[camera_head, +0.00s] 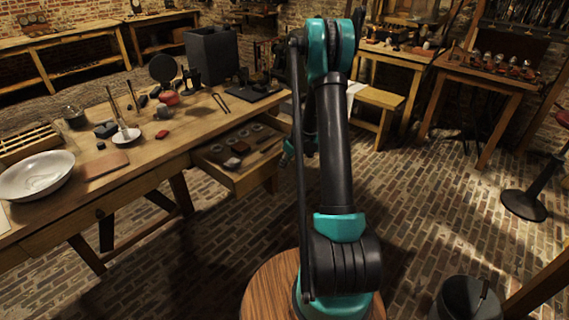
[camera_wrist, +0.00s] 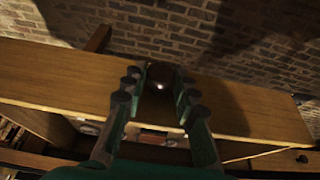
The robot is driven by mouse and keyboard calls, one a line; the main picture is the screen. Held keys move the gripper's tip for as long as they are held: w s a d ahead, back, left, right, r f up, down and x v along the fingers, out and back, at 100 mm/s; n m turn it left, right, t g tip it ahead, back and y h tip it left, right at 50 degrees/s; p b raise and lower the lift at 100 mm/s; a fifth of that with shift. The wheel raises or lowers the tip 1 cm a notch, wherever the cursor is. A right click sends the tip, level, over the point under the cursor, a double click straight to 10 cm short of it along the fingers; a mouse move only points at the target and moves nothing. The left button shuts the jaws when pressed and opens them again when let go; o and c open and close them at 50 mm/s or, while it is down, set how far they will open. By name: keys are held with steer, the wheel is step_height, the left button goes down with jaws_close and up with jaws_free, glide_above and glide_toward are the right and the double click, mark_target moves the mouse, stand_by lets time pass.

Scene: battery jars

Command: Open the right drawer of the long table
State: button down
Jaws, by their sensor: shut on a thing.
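The long table (camera_head: 130,172) runs along the left in the head view. Its right drawer (camera_head: 255,175) is pulled well out, and several small items show inside. The drawer front (camera_wrist: 60,85) spans the wrist view. Its dark round knob (camera_wrist: 160,80) sits between the fingertips of my gripper (camera_wrist: 157,84), which is shut on it. In the head view my gripper (camera_head: 286,152) is at the drawer's front, mostly hidden behind my arm. The left drawer is closed; its knob (camera_head: 99,213) shows in the head view.
A stool (camera_head: 524,205) and a dark bin (camera_head: 468,299) stand at the right. The brick floor between is clear.

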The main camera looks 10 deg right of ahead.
steer(key=c, duration=1.2)
jaws_free()
steer(key=shift+r, duration=0.15)
steer(key=v, duration=1.1)
steer(key=shift+r, duration=0.35)
steer(key=shift+s, duration=0.1)
steer(key=s+a+r+m+h, duration=0.1)
steer(key=s+a+r+m, duration=0.15)
steer(key=s, duration=0.55)
steer(key=s+a+r+m, duration=0.1)
steer(key=s+a+r, duration=0.15)
steer(key=s, duration=0.55)
steer(key=s+a+f+m+h, duration=0.1)
steer(key=s+m, duration=0.2)
steer(key=s, duration=1.4)
steer(key=shift+a+f+m+h, duration=0.2)
steer(key=shift+f+m+h, duration=0.05)
steer(key=shift+m+h, duration=0.15)
